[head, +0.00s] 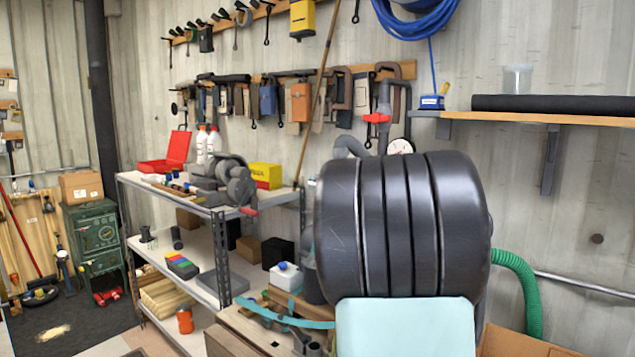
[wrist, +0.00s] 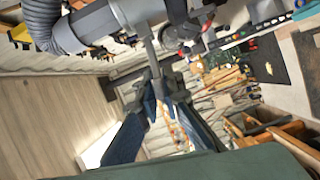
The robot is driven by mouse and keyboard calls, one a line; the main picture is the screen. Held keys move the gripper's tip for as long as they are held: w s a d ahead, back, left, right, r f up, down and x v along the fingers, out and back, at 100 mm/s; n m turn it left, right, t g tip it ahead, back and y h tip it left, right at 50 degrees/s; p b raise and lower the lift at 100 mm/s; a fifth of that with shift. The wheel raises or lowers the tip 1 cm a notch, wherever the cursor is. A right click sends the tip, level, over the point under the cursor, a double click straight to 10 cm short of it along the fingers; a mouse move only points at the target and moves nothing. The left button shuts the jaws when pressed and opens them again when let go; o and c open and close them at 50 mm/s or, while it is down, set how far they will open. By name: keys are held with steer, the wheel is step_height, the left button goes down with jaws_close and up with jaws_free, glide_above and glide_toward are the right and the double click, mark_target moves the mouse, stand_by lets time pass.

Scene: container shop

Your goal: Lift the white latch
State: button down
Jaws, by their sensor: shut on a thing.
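In the wrist view my gripper (wrist: 157,88) shows as two dark blue fingers that rise from the lower edge and come together near the middle. They are shut on a thin grey piece (wrist: 150,52) below a thick grey pipe (wrist: 95,23). I cannot tell whether this piece is the white latch, and I can make out no clearly white latch in either view. In the head view my gripper does not show. A big black ribbed drum shape (head: 405,225) and a pale blue panel (head: 405,327) block the middle right.
A metal shelf (head: 165,192) with tools and a red case (head: 170,157) stands left of centre. A wooden wall shelf (head: 560,118) is at right. A grey pipe with a red valve (head: 377,118) stands behind the black shape. A green hose (head: 525,280) hangs at right.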

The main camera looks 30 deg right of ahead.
steer(key=c, duration=2.1)
jaws_free()
steer(key=s, duration=1.2)
steer(key=shift+r, duration=0.35)
